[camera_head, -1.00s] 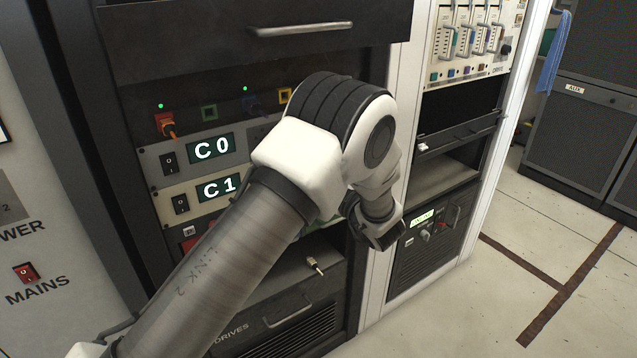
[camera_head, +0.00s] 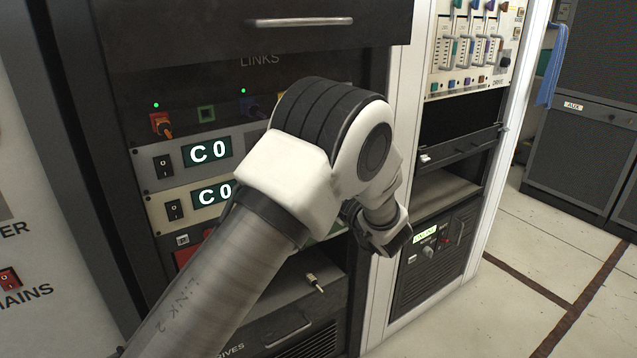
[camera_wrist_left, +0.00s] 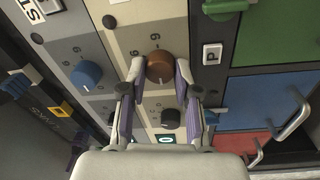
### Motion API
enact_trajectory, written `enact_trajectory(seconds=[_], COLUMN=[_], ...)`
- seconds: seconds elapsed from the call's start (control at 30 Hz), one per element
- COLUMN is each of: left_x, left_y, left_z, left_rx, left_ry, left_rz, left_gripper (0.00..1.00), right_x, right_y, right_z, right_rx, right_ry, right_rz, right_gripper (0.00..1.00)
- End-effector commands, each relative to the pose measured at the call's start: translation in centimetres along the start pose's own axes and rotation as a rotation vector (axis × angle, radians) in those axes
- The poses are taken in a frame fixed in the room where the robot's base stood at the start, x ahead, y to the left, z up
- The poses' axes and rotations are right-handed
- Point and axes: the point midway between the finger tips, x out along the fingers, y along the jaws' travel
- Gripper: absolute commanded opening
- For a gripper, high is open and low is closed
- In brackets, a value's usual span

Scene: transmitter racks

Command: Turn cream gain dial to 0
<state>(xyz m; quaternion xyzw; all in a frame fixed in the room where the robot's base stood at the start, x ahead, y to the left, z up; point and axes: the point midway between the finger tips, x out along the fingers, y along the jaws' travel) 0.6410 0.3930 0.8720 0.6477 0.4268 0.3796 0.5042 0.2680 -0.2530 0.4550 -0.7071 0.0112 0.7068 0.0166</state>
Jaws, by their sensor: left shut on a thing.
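The cream unit (camera_head: 155,207) in the rack has a lit display (camera_head: 213,193) reading "C 0" and a black rocker switch. Its dial side is hidden behind my left arm in the head view. In the left wrist view, a brown dial (camera_wrist_left: 160,63) with a white pointer line sits on the cream panel (camera_wrist_left: 130,14) among printed numbers. My left gripper (camera_wrist_left: 161,74) has a finger on each side of this dial and is shut on it. The gripper's fingers are hidden in the head view. My right gripper is in neither view.
Above is a grey unit (camera_head: 150,182), its display (camera_head: 207,151) also reading "C 0". In the wrist view a blue dial (camera_wrist_left: 86,75) and a dark knob (camera_wrist_left: 171,118) are close by. The floor at right is clear.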

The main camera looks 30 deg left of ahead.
Motion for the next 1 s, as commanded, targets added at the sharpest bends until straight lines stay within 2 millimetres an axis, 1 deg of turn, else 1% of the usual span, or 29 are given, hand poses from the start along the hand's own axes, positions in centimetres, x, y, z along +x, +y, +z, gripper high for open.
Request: enact_trajectory(seconds=[0.17,0.2,0.23,0.57,0.67,0.9,1.0], left_x=[0.0,0.0,0.0,-0.2,-1.4,-6.2,-7.2], left_y=[0.1,0.1,0.1,0.1,0.1,0.1,0.1], left_z=[0.0,0.0,0.0,0.0,0.1,0.1,0.1], left_rx=[-0.002,-0.002,-0.002,0.001,0.002,0.001,0.001], left_ry=[0.000,0.000,0.000,-0.001,-0.003,-0.003,-0.001], left_rz=[0.001,0.001,0.001,0.001,0.003,0.005,0.002], left_gripper=[0.00,0.46,0.56,0.57,0.57,0.57,0.57], right_x=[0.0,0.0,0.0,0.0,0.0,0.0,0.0], right_y=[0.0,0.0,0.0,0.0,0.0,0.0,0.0], right_z=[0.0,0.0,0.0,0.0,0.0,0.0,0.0], right_rx=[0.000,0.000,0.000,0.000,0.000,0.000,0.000], right_ry=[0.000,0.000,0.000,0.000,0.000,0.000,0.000], right_rz=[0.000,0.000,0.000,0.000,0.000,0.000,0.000], right_gripper=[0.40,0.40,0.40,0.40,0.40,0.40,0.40])
